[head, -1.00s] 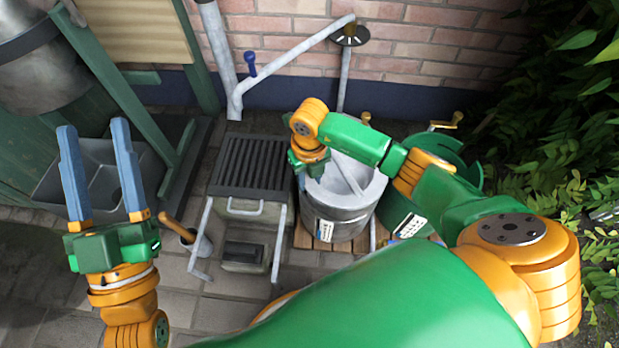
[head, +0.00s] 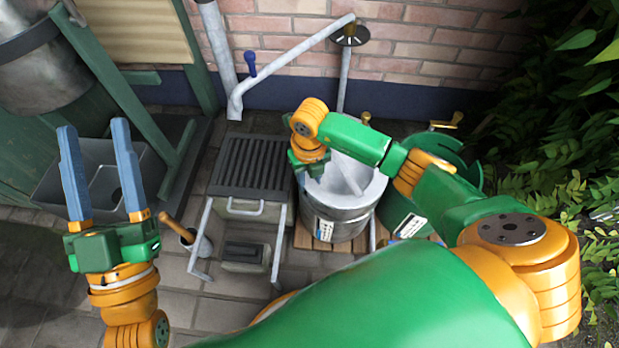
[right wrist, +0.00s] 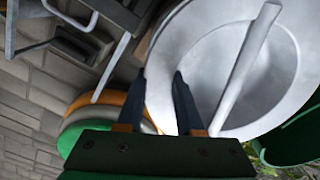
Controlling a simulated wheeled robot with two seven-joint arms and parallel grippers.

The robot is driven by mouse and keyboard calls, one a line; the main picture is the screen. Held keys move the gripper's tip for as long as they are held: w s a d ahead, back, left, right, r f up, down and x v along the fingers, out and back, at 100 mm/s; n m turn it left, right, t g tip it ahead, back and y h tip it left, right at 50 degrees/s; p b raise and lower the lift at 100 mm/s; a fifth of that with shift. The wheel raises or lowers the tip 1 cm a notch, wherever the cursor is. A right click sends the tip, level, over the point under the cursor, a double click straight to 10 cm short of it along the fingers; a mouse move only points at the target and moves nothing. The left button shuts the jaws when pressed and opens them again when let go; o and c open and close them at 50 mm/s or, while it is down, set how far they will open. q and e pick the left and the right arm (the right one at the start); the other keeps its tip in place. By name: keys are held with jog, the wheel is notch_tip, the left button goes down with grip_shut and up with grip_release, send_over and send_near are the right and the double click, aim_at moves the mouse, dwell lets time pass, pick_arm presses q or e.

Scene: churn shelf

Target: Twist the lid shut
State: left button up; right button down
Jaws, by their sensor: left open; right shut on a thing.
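The metal churn (head: 340,222) stands upright on a wooden pallet, right of the grill-topped stand. Its pale grey round lid (head: 367,188) sits on top with a raised bar across it. The lid also shows large in the right wrist view (right wrist: 208,55), with the bar (right wrist: 245,65) running diagonally. My right gripper (right wrist: 164,75) is shut on the lid at its near rim; the exact contact is hard to see. In the head view my right wrist hides the lid's left side. My left gripper (head: 94,125) is open and empty, pointing up at the far left.
A slatted black-topped stand (head: 252,165) is just left of the churn. A green round tub (head: 462,160) is close on its right. A grey pipe (head: 290,62) runs along the brick wall behind. A grey sink (head: 60,185) lies behind my left gripper. Leaves (head: 570,130) crowd the right.

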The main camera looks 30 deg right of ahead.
jog(key=shift+s+r+n+p, duration=0.1)
jog(key=shift+s+n+p, duration=0.25)
jog(key=shift+n+p, duration=0.05)
jog(key=shift+s+d+n+p, duration=0.1)
jog(key=shift+s+n+p, duration=0.3)
jog(key=shift+s+n, duration=0.25)
pick_arm(q)
jog(key=shift+w+r+y, duration=0.15)
jog(key=shift+r+y, duration=0.15)
jog(key=shift+r, duration=0.45)
pick_arm(e)
jog(key=shift+s+f+n, duration=0.15)
jog(key=shift+f+n, duration=0.05)
jog(key=shift+n, duration=0.15)
